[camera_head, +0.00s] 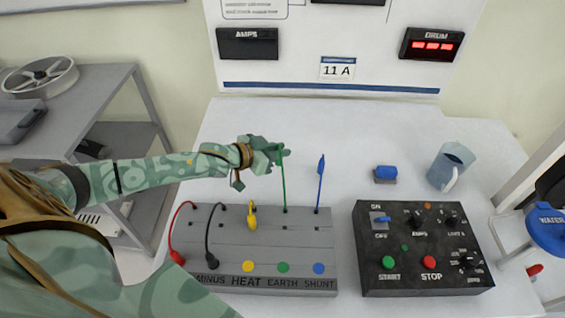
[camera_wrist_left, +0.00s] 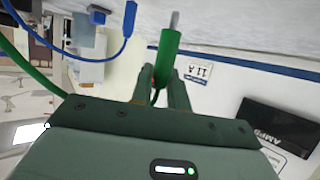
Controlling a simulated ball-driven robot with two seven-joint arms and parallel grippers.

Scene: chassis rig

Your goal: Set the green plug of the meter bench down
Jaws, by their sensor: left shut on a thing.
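My left gripper (camera_head: 279,153) is shut on the green plug, above the back edge of the grey meter bench (camera_head: 262,243). In the left wrist view the green plug (camera_wrist_left: 169,45) stands between the fingers (camera_wrist_left: 160,85), its bare metal pin pointing away from the gripper. The plug itself is hard to make out in the head view. Its green cable (camera_head: 284,188) hangs down to the back of the bench. A green dot (camera_head: 283,267) marks the bench front above the word EARTH. My right gripper is not in view.
A blue plug (camera_head: 321,165) stands up on its cable to the right. Yellow (camera_head: 252,217), red (camera_head: 178,257) and black (camera_head: 212,264) plugs are at the bench. A black control box (camera_head: 418,249), a blue block (camera_head: 385,174) and a jug (camera_head: 450,168) are at right. White table behind the bench is clear.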

